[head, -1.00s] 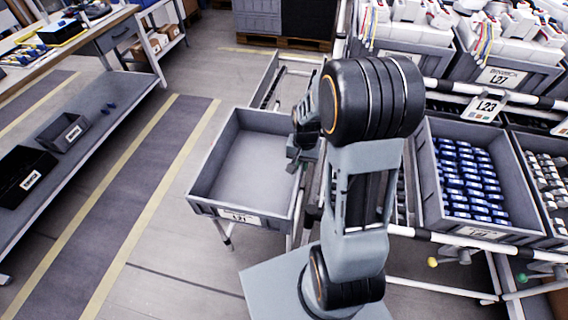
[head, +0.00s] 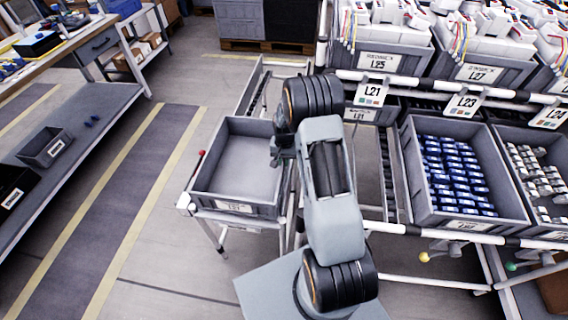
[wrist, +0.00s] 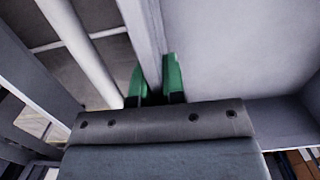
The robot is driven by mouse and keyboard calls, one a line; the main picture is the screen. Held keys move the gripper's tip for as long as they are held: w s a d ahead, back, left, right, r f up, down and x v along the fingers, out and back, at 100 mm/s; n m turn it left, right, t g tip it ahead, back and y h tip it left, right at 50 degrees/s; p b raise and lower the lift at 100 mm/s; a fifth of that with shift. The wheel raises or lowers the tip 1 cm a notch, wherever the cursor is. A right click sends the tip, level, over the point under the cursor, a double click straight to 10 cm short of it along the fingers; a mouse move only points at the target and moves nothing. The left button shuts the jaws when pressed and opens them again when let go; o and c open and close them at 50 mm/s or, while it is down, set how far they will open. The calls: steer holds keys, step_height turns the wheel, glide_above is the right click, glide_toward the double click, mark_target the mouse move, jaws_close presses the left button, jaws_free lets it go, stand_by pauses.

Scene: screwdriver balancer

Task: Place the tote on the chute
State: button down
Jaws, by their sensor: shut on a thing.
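A grey, empty open tote (head: 244,166) is level over the front of a narrow metal-framed chute (head: 250,90) left of the rack. Its label faces the front. The tote covers that part of the chute, so I cannot tell whether it rests fully on it. My gripper (head: 279,150) is at the tote's right wall, partly hidden by my arm. In the wrist view, its green fingers (wrist: 155,82) are shut on the tote's wall (wrist: 143,35), one on each side, with the tote's floor to the right.
The rack on the right holds a tote of blue items (head: 455,172) and one of white items (head: 540,178). An empty roller lane (head: 388,170) lies left of them. A red knob (head: 201,153) stands at the chute's left. A workbench (head: 80,115) stands far left, with open floor between.

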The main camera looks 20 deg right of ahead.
steer(key=shift+f, duration=0.9)
steer(key=c, duration=1.2)
jaws_free()
steer(key=r, duration=1.1)
steer(key=shift+w+d, duration=0.25)
steer(key=s+a+r+n+t, duration=0.2)
steer(key=s+a+r, duration=0.3)
steer(key=s, duration=0.5)
steer(key=s+a+r+n+t, duration=0.1)
steer(key=s+a+r+n, duration=0.3)
steer(key=s+r, duration=0.6)
steer(key=shift+s+a+r+n+t, duration=0.25)
steer(key=shift+s+a+n+t, duration=0.15)
steer(key=shift+s+a, duration=0.45)
